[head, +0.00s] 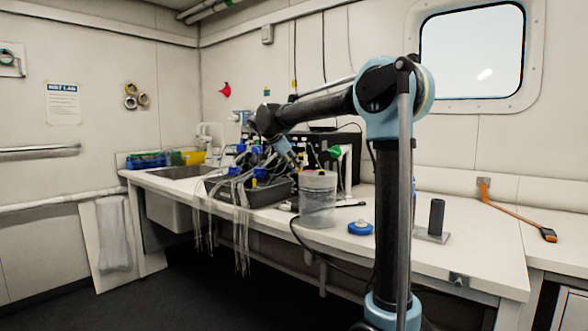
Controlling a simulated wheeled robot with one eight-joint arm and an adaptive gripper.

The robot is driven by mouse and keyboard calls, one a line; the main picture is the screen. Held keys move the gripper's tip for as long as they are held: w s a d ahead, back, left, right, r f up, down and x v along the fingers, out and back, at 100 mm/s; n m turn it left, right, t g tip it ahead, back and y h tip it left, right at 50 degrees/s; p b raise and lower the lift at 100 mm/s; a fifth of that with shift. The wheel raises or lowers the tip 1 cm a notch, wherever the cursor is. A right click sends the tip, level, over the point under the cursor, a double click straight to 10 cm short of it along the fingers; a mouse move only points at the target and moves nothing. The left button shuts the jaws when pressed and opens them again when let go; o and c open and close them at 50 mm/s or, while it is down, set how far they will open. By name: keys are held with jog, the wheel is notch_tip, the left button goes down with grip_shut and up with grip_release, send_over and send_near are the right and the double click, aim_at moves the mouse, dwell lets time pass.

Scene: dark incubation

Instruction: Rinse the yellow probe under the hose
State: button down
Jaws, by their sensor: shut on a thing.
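My arm reaches left over the bench and bends down at its far end. My gripper (299,161) is small and dark above the right part of a dark tray (268,194). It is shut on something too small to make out. Several blue-topped pieces with clear tubes (241,225) stand in the tray, the tubes hanging over the bench front. A small yellow piece (259,174) shows among them; I cannot tell whether it is the yellow probe. The sink (180,172) is at the bench's left end, with a pale fixture (211,131) behind it. I cannot clearly make out the hose.
A clear cylindrical container (318,200) stands right of the tray, close to my arm. A blue round piece (360,228) and a dark upright cylinder (437,217) stand farther right. The bench's right part is mostly clear.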

dwell(0.6)
jog(key=s+a+r, duration=0.2)
jog(key=s+a, duration=0.6)
jog(key=s, duration=0.2)
jog(key=shift+s, duration=0.15)
dwell(0.4)
